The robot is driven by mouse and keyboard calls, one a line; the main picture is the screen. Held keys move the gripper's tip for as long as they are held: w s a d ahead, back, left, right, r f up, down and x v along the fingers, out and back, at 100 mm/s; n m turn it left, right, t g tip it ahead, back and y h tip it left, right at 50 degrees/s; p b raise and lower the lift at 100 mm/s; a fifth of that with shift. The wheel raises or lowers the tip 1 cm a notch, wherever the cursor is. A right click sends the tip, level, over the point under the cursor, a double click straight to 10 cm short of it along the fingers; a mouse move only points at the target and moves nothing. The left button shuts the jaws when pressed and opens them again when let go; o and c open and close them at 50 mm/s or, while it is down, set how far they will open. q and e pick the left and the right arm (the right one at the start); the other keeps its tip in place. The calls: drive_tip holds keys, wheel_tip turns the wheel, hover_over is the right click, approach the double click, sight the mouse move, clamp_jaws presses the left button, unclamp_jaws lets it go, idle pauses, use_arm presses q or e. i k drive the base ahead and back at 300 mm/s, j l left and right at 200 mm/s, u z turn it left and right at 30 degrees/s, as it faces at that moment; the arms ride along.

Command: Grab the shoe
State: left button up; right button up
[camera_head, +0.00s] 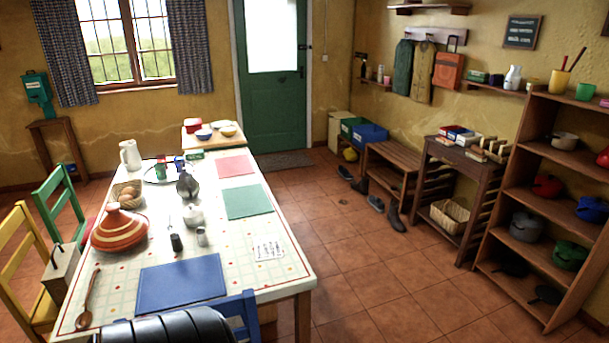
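Several dark shoes stand on the tiled floor along the front of a low wooden bench. One dark shoe (345,172) is farthest back, and another (361,186) is just nearer. A grey-blue shoe (376,203) lies closer still. A taller brown-grey boot-like shoe (396,217) is the nearest, by the bench's near end. I cannot tell which of them is the one meant. Neither of my grippers shows in the head view, and nothing holds any of the shoes.
A long table (285,262) with dishes and mats fills the left foreground, with chairs beside it. The wooden bench (392,155), a slatted rack (452,200) and a tall shelf (520,190) line the right wall. Open tiled floor lies between table and bench.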

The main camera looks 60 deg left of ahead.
sight(341, 170)
drive_tip(key=u, duration=1.6)
drive_tip(key=i+l+z, duration=0.55)
drive_tip(key=i+z, duration=0.15)
drive_tip(key=i, duration=0.15)
drive_tip(key=i+l+z, duration=0.1)
drive_tip(key=i+z, duration=0.25)
drive_tip(key=i+u, duration=0.25)
drive_tip(key=i, duration=0.2)
drive_tip(key=i+u, duration=0.25)
drive_tip(key=i, duration=0.25)
drive_tip(key=i+l+u, duration=0.25)
drive_tip(key=i, duration=0.2)
drive_tip(key=i+l+u, duration=0.3)
drive_tip(key=i, duration=0.15)
drive_tip(key=i+j+u, duration=0.25)
drive_tip(key=i+u, duration=0.25)
drive_tip(key=i, duration=0.35)
drive_tip(key=i+l+u, duration=0.1)
drive_tip(key=i+u, duration=0.35)
drive_tip(key=i, duration=2.05)
drive_tip(key=i+z, duration=0.25)
drive_tip(key=i, duration=0.25)
drive_tip(key=i+j+z, duration=0.25)
drive_tip(key=i, duration=0.2)
drive_tip(key=i+j+z, duration=0.1)
drive_tip(key=i+z, duration=0.2)
drive_tip(key=i, duration=0.2)
